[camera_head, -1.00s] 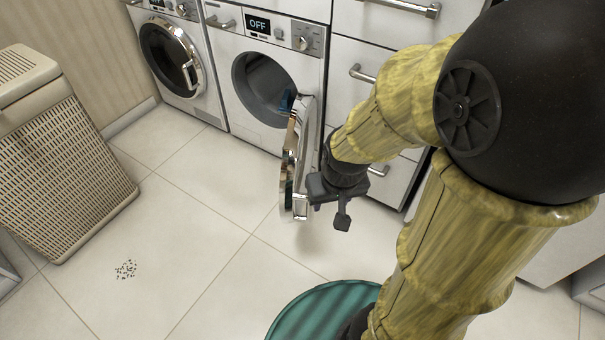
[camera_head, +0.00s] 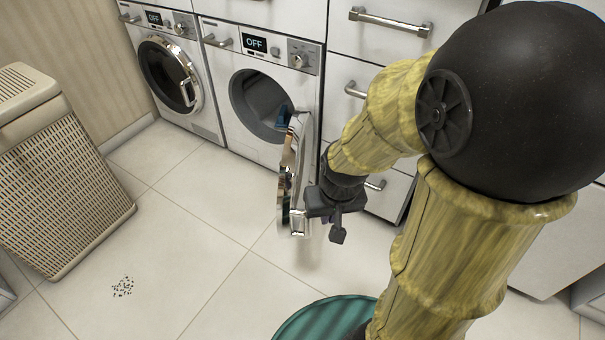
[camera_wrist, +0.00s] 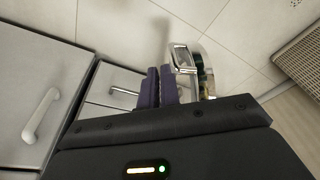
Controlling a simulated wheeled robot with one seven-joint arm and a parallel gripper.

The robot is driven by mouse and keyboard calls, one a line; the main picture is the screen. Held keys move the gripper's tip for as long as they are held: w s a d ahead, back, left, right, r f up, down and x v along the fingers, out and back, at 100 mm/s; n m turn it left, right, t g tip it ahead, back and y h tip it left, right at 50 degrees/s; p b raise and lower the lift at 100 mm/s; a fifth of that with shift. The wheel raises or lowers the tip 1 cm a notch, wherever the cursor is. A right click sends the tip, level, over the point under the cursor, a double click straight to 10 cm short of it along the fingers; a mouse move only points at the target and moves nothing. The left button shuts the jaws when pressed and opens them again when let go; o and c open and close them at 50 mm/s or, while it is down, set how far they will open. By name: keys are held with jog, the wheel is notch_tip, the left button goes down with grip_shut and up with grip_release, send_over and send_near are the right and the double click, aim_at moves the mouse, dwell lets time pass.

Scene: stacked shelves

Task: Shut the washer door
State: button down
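The washer (camera_head: 230,72) in the middle stands with its round chrome-rimmed door (camera_head: 287,185) swung wide open, out from the front. Its drum opening is uncovered. My gripper (camera_head: 338,236) is on the right, outer side of the door, close beside the door handle (camera_head: 299,223). In the wrist view, the two dark fingers (camera_wrist: 160,72) lie together with nothing seen between them. The door handle (camera_wrist: 183,60) and chrome rim (camera_wrist: 207,80) are just to their right there. I cannot tell whether the gripper touches the door.
A second washer (camera_head: 206,118) at the left has its door closed. Drawers with bar handles (camera_head: 390,22) stand right of the open washer. A laundry basket (camera_head: 60,185) is at the far left. Dark specks (camera_head: 123,287) lie on the open tiled floor.

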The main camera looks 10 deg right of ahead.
jog(key=w+d+r+m+y+p, duration=0.2)
jog(key=w+d+m+y+p, duration=0.2)
jog(key=m+p, duration=0.7)
jog(key=w+d+r+m+t+y+p, duration=0.1)
jog(key=w+d+r+m+y+p, duration=0.2)
jog(key=w+m+p, duration=0.3)
jog(key=d+m+p, duration=0.1)
jog(key=m+p, duration=0.4)
jog(key=p, duration=0.4)
jog(key=shift+d+r+t+y+p, duration=0.3)
jog(key=shift+d+r+y+p, duration=0.05)
jog(key=shift+y, duration=0.05)
jog(key=shift+w, duration=0.1)
jog(key=b, duration=0.2)
send_near(295, 177)
notch_tip(295, 177, down, 4)
jog(key=a, duration=0.1)
jog(key=w+a, duration=0.1)
jog(key=a, duration=0.1)
jog(key=shift+w+f, duration=0.15)
jog(key=shift+w, duration=0.05)
jog(key=shift+w+a, duration=0.15)
jog(key=shift+a, duration=0.2)
